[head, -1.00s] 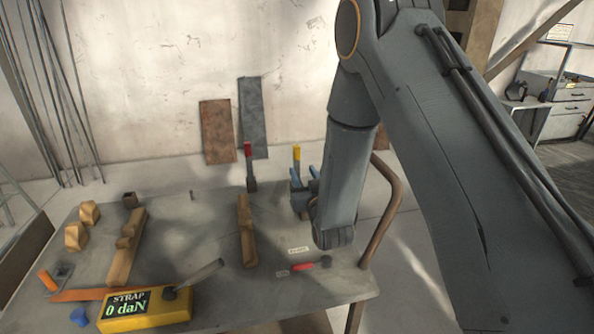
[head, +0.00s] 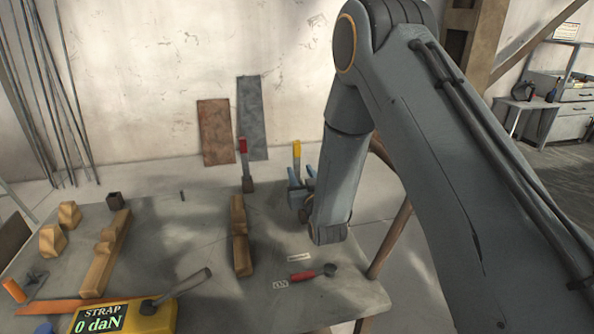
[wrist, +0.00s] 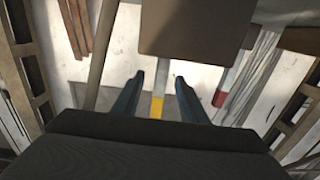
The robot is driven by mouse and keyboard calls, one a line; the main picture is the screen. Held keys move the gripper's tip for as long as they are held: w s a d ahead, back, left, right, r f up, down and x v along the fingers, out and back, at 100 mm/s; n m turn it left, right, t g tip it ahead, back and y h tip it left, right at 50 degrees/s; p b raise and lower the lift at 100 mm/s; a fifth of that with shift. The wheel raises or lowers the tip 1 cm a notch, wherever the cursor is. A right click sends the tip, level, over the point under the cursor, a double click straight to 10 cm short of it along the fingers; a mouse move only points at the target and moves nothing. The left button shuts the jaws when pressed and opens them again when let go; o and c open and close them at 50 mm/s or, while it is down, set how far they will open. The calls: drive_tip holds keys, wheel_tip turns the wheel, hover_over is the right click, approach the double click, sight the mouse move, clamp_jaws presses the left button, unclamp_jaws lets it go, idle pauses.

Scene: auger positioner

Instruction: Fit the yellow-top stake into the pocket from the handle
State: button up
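The yellow-top stake (head: 297,150) stands upright near the table's back right. Its grey lower part is hidden behind my gripper (head: 300,187) in the head view. In the wrist view the two blue fingers of my gripper (wrist: 159,78) are apart, with the yellow top (wrist: 157,106) showing between them and gaps on both sides. The stake's shaft runs up the picture to a brown block-like shape (wrist: 195,25); I cannot tell how they join. A dark square pocket (head: 114,199) stands empty-looking at the table's back left. No separate handle can be made out on the stake.
A red-top stake (head: 244,160) stands upright left of my gripper. Wooden blocks (head: 240,245), a yellow strap gauge (head: 120,317) and a red-handled tool (head: 308,274) lie on the table (head: 190,245).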

sight(297, 166)
drive_tip(key=shift+r+p+x, duration=0.15)
drive_tip(key=shift+p+x, duration=0.05)
drive_tip(key=shift+x, duration=0.95)
drive_tip(key=shift+r+p+x, duration=0.15)
drive_tip(key=shift+p+x, duration=0.05)
drive_tip(key=shift+x, duration=0.95)
drive_tip(key=shift+a, duration=0.1)
clamp_jaws()
